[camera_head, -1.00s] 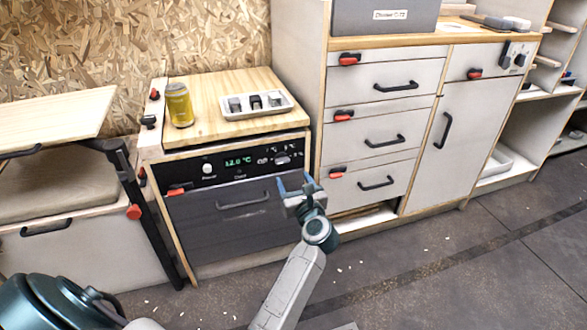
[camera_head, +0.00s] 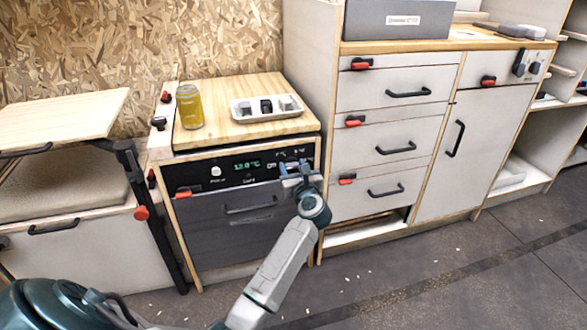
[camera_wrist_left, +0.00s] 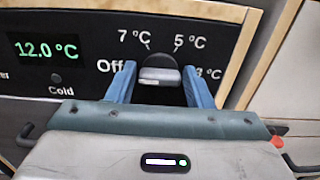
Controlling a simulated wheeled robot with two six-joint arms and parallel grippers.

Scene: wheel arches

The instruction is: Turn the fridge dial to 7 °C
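The fridge (camera_head: 236,240) has a dark front with a black control panel (camera_head: 205,175) along its top. Its green display (camera_wrist_left: 47,48) reads 12.0 °C. The fridge dial (camera_wrist_left: 159,76) is a dark round knob with a grey grip bar lying about level. Off, 7 °C, 5 °C and 3 °C are printed around it; I cannot tell which mark it points to. My left gripper (camera_head: 292,166) is at the panel, with its blue fingers apart, one on each side of the dial. A gap shows between each finger and the grip bar. In the head view, the gripper mostly hides the dial. My right gripper is out of view.
A yellow can (camera_head: 189,107) and a white tray (camera_head: 267,108) stand on the wooden top above the fridge. A drawer cabinet (camera_head: 385,140) stands close on the right. A black folding-table leg (camera_head: 150,215) is on the left.

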